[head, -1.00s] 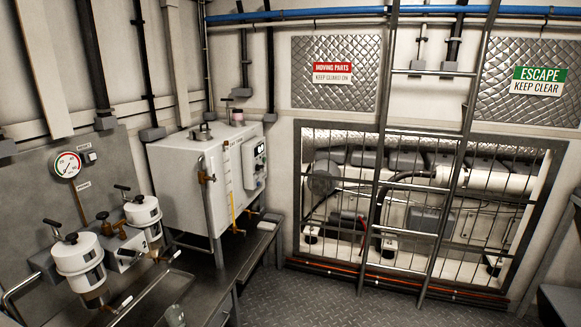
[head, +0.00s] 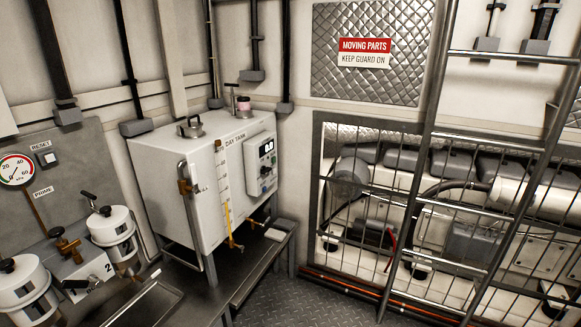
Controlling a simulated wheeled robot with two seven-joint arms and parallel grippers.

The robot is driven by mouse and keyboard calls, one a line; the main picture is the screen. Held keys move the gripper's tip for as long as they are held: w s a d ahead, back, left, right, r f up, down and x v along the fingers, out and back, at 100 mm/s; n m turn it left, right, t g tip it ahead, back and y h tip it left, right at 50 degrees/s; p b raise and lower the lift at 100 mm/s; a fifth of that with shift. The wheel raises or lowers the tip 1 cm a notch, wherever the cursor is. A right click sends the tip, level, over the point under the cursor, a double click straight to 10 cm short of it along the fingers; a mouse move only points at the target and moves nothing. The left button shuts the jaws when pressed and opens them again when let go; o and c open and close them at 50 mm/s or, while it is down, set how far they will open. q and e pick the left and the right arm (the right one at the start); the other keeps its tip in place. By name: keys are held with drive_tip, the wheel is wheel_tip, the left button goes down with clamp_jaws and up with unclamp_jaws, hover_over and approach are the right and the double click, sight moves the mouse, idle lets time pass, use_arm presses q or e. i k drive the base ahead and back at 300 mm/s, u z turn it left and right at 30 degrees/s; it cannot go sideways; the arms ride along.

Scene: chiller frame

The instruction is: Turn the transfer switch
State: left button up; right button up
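The white day tank (head: 180,185) stands on a metal bench left of centre. On its right side is a control panel (head: 260,163) with a small lit display (head: 266,147) and dark knobs or buttons below it. The panel is seen at a slant, and its small labels cannot be read. I cannot tell which control is the transfer switch or how it is set. Neither of my grippers is in view.
Two white filter canisters (head: 112,230) and a pressure gauge (head: 16,170) are at the left. A metal ladder (head: 415,160) stands before the caged machinery (head: 470,210) at the right. Some chequered floor (head: 290,300) shows clear between the bench and the ladder.

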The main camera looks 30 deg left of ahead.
sight(264, 169)
drive_tip(key=u, duration=0.25)
drive_tip(key=i, duration=0.75)
drive_tip(key=u, duration=1)
drive_tip(key=i, duration=0.6)
drive_tip(key=u, duration=0.55)
